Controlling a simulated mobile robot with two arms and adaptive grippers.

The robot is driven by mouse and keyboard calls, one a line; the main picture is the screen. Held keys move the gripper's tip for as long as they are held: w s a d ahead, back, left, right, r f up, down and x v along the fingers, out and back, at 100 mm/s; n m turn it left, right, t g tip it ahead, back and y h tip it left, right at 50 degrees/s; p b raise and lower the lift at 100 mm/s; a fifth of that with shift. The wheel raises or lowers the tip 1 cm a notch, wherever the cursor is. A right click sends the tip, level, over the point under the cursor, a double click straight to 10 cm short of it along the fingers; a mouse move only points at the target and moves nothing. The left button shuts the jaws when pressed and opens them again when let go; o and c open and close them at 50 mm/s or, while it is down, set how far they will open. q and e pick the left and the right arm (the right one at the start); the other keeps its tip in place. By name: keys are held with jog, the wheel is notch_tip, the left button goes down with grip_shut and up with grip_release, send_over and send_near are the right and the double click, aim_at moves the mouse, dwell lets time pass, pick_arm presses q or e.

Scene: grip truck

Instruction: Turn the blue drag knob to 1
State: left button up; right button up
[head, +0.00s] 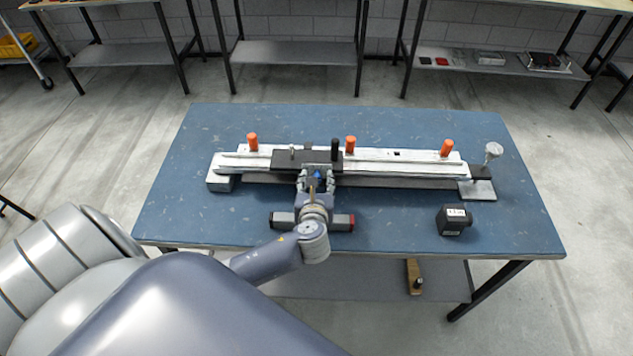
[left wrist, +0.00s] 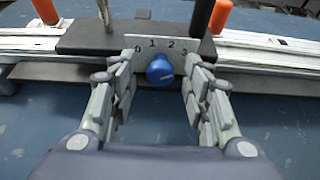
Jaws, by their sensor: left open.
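In the head view a bit of the knob (head: 317,174) shows between my fingers. My left gripper (left wrist: 158,88) is open, with one finger on each side of the knob and a gap on both sides. It also shows in the head view (head: 316,181), in front of the carriage (head: 285,159). My right gripper is not in view.
The carriage rides on a long silver rail (head: 400,168) with several orange posts. A black post (head: 334,150) rises from the carriage. A dark box (head: 454,220) stands at the right of the blue table (head: 390,222). The table front between is clear.

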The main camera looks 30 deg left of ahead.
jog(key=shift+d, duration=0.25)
pick_arm(q)
grip_shut()
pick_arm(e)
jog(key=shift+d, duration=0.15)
